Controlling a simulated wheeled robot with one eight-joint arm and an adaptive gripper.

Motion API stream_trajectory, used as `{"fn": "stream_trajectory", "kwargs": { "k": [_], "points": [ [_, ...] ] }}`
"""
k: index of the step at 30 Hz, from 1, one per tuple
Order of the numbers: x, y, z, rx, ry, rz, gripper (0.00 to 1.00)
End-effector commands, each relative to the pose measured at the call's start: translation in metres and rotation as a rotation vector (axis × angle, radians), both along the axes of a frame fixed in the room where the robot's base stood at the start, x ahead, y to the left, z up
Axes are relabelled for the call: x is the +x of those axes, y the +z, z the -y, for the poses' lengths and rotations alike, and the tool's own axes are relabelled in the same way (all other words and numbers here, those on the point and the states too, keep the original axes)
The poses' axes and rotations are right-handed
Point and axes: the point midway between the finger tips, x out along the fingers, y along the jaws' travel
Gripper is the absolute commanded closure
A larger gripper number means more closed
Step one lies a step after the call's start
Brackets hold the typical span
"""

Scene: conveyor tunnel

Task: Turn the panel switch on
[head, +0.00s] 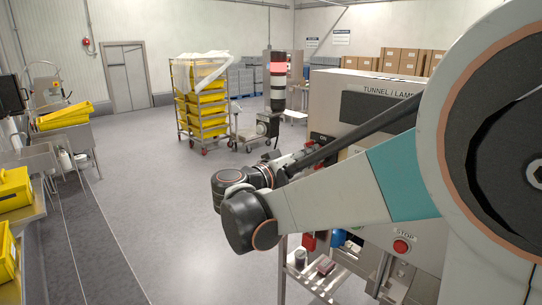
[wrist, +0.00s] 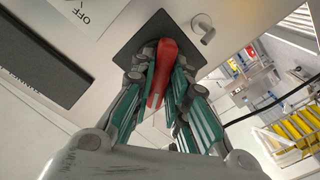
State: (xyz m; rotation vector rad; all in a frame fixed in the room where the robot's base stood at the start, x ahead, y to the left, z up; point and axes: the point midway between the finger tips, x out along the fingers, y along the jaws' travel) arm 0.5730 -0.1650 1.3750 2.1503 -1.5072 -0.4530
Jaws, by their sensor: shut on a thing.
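The panel switch has a red handle (wrist: 160,72) on a dark square backing plate (wrist: 150,30), seen in the wrist view. My gripper (wrist: 162,80) is shut on the red handle, with a green-sided finger on each side of it. In the head view my arm covers much of the pale cabinet (head: 335,85) labelled TUNNEL / LAMP, and the switch is hidden there.
A red STOP button (head: 401,246) sits low on the cabinet front. A small shelf (head: 322,281) with a few items stands below my arm. A wheeled rack (head: 176,110) of yellow crates stands farther back. Open floor lies left of the cabinet.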

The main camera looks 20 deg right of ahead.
Motion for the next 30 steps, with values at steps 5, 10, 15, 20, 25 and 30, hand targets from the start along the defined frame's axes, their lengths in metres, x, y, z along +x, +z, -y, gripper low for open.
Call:
{"fn": "stream_trajectory", "kwargs": {
  "k": [5, 10, 15, 20, 25, 30],
  "points": [
    [-0.0008, -0.0017, -0.0001, 0.060, 0.000, 0.156, 1.00],
    [-0.0008, -0.0020, -0.0001, 0.110, -0.001, 0.293, 1.00],
    [-0.0010, -0.0022, -0.0002, 0.152, -0.001, 0.407, 1.00],
    [-0.0010, -0.0024, -0.0002, 0.181, -0.002, 0.484, 1.00],
    [-0.0011, -0.0026, -0.0001, 0.200, -0.002, 0.536, 1.00],
    [-0.0012, -0.0027, -0.0001, 0.209, -0.002, 0.560, 1.00]
  ]
}}
